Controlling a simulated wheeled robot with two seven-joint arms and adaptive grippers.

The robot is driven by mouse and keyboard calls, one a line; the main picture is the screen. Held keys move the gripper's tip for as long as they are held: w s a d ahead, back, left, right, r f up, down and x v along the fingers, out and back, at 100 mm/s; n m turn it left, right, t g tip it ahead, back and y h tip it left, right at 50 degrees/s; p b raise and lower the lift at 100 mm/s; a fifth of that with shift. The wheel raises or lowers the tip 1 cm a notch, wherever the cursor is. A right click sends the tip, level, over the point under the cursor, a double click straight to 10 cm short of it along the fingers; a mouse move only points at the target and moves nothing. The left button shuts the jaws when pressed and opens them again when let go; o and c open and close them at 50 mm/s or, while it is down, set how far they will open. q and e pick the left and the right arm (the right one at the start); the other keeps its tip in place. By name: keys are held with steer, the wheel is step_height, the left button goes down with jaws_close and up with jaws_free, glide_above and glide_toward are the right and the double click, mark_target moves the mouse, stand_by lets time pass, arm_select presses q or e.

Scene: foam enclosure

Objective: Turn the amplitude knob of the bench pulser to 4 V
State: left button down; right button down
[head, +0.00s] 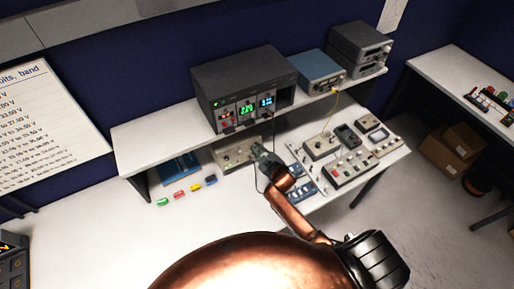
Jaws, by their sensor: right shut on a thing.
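The bench pulser, as far as I can tell, is the beige box (229,156) on the bench under the shelf. Small controls show on its front, but its markings are too small to read. My right gripper (258,151) reaches the right part of its front panel and is shut, apparently on the amplitude knob. The fingers hide the knob, so its pointer and setting cannot be seen. My left gripper is not in view.
A dark power supply (240,82) with lit displays stands on the shelf above, its leads hanging near my right gripper. A sloped panel of instruments (345,168) lies to the right. Several small coloured blocks (180,195) sit left on the bench.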

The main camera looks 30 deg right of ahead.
steer(key=shift+m+p, duration=0.8)
steer(key=shift+m, duration=1.2)
steer(key=shift+f, duration=0.1)
steer(key=c, duration=1.9)
jaws_free()
steer(key=shift+s, duration=0.15)
steer(key=v, duration=1.2)
